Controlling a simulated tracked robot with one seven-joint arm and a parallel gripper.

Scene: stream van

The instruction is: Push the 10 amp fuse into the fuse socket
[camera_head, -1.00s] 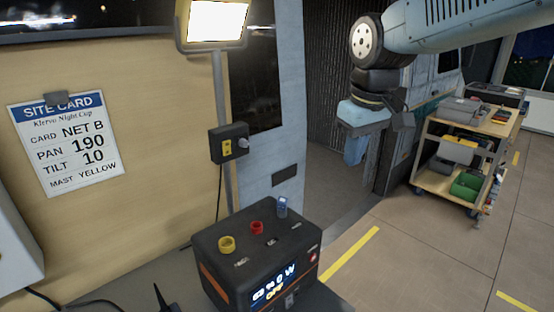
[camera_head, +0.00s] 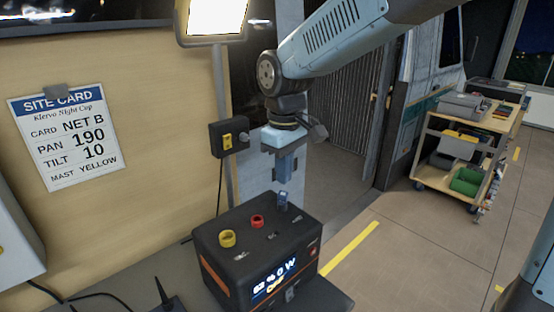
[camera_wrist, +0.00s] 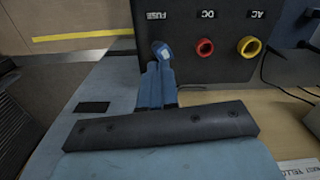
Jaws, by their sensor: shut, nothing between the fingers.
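The blue fuse (camera_head: 283,197) stands upright at the back right corner of the black power box (camera_head: 226,262). It also shows in the wrist view (camera_wrist: 161,49), beside the label FUSE (camera_wrist: 156,15). The socket under the fuse is hidden by it, so I cannot tell how deep it sits. My gripper (camera_head: 284,182) points down, shut and empty, directly above the fuse. In the wrist view my fingertips (camera_wrist: 157,68) are close to the fuse's top; I cannot tell whether they touch it.
A red DC socket (camera_head: 257,221) and a yellow AC socket (camera_head: 227,238) stand up from the box top. Behind are a lamp pole (camera_head: 222,90) and a switch box (camera_head: 229,138). A loaded trolley (camera_head: 461,140) stands on the right. The floor between is clear.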

